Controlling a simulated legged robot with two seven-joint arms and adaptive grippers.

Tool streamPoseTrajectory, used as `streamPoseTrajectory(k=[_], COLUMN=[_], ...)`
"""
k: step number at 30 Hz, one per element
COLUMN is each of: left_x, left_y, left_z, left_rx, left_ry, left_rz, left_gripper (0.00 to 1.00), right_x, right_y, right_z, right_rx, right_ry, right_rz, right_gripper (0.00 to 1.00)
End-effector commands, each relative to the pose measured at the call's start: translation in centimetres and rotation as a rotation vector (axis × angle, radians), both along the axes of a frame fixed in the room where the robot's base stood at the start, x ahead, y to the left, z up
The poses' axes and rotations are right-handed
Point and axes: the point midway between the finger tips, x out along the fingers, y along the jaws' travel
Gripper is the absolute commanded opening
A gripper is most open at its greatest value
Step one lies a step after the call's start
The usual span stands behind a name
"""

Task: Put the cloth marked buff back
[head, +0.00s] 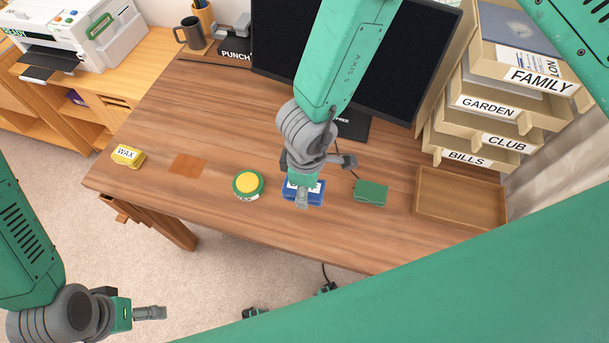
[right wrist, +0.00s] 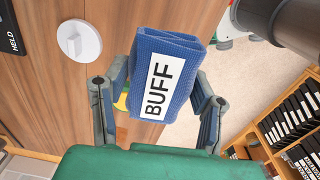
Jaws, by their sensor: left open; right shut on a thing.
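The blue cloth marked BUFF (right wrist: 180,65) is folded, with a white label, and sits between the fingers of my right gripper (right wrist: 156,100). In the head view the cloth (head: 317,192) shows at the tip of my right gripper (head: 303,190), over the front part of the desk and partly hidden by it. The right gripper is shut on it; I cannot tell how far it is above the desk. My left gripper (head: 148,313) is open and empty, low at the left, off the desk's front edge. A folded yellow cloth marked WAX (head: 127,155) lies at the desk's left end.
A green-rimmed round tin with yellow top (head: 248,183) stands left of the blue cloth, a green folded cloth (head: 371,192) right of it. An orange-brown square (head: 188,165) lies bare near WAX. An empty wooden tray (head: 460,203), labelled paper trays (head: 484,107) and a monitor (head: 410,60) bound the desk.

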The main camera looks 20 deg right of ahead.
Motion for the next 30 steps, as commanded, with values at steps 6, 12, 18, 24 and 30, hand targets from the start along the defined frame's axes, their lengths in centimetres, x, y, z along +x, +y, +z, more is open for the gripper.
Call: streamPoseTrajectory(k=[6, 12, 18, 24, 30], left_x=[0.0, 0.0, 0.0, 0.0, 0.0], left_y=[0.0, -0.1, 0.0, 0.0, 0.0], left_z=[-0.1, -0.1, -0.6, -1.1, -1.7], left_rx=[-0.001, -0.001, 0.0, 0.0, 0.0], left_ry=[0.0, 0.0, 0.0, 0.0, 0.0], left_rz=[-0.001, -0.001, -0.001, -0.001, -0.001], left_gripper=[0.76, 0.76, 0.76, 0.76, 0.76], right_x=[-0.1, -0.1, -0.2, -0.1, -0.1], right_y=[0.1, 0.3, 0.3, 0.2, 0.0], right_z=[-0.1, -0.1, -1.2, -2.7, -4.1], right_rx=[0.0, -0.001, -0.003, -0.002, 0.0], right_ry=[0.0, 0.003, 0.003, 0.002, 0.002], right_rz=[0.004, 0.003, 0.004, 0.003, 0.003], right_gripper=[0.02, 0.02, 0.02, 0.02, 0.02])
